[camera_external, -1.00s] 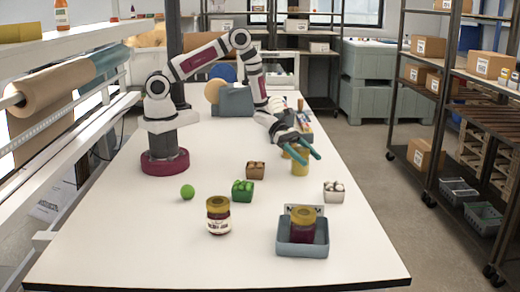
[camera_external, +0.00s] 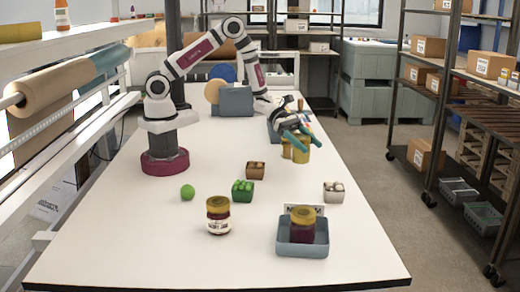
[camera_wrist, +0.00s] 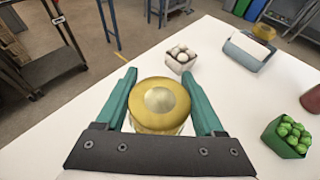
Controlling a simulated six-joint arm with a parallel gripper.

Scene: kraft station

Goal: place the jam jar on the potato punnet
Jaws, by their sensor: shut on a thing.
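My gripper (camera_external: 301,144) is shut on a yellow jar (camera_external: 301,154) at the far right part of the table. In the wrist view the jar's gold lid (camera_wrist: 160,101) sits between the teal fingers. A dark red jam jar (camera_external: 218,217) with a white label and gold lid stands at the front of the table. Another dark red jar (camera_external: 302,230) with a gold lid stands in the blue-grey tray (camera_external: 287,248). The potato punnet (camera_external: 256,174), small and brown with brown round pieces, stands in mid-table, left of and nearer the camera than my gripper.
A green punnet (camera_external: 243,193) of green pieces, a green ball (camera_external: 187,192) and a punnet of whitish pieces (camera_external: 334,194) stand around the middle. A second yellow thing (camera_external: 286,150) is beside the held jar. The front left of the table is clear.

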